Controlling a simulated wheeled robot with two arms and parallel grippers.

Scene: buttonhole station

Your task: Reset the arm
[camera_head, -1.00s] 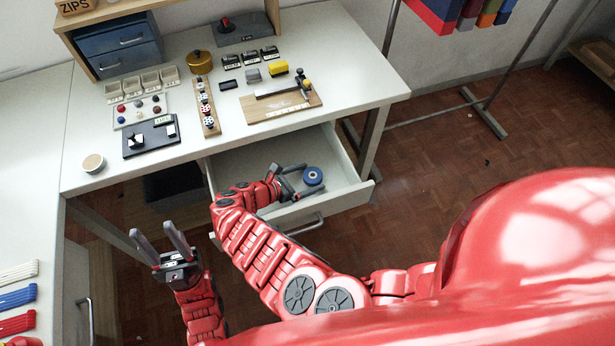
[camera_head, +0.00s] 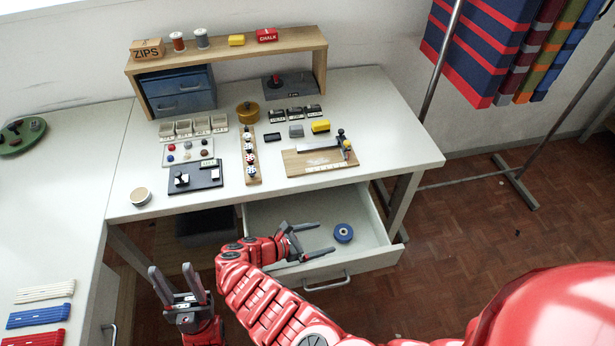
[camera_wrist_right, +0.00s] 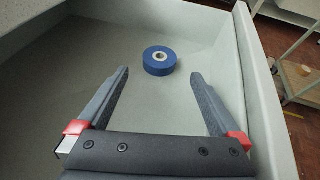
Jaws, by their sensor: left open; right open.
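My right gripper (camera_head: 312,242) is open and empty over the pulled-out drawer (camera_head: 283,213) of the white table. A blue roll with a pale centre (camera_head: 344,233) lies in the drawer, apart from the fingers. In the right wrist view the blue roll (camera_wrist_right: 159,61) lies on the drawer floor, beyond the open fingertips (camera_wrist_right: 159,72). My left gripper (camera_head: 176,270) is open and empty, pointing up, in front of the table and left of the drawer.
The table (camera_head: 395,130) holds button trays, a wooden board (camera_head: 320,160), a black plate (camera_head: 195,177) and a brass pot (camera_head: 247,112). A shelf with blue drawers (camera_head: 178,90) stands behind. A fabric rack (camera_head: 500,45) is at right. Cord bundles (camera_head: 38,316) lie at left.

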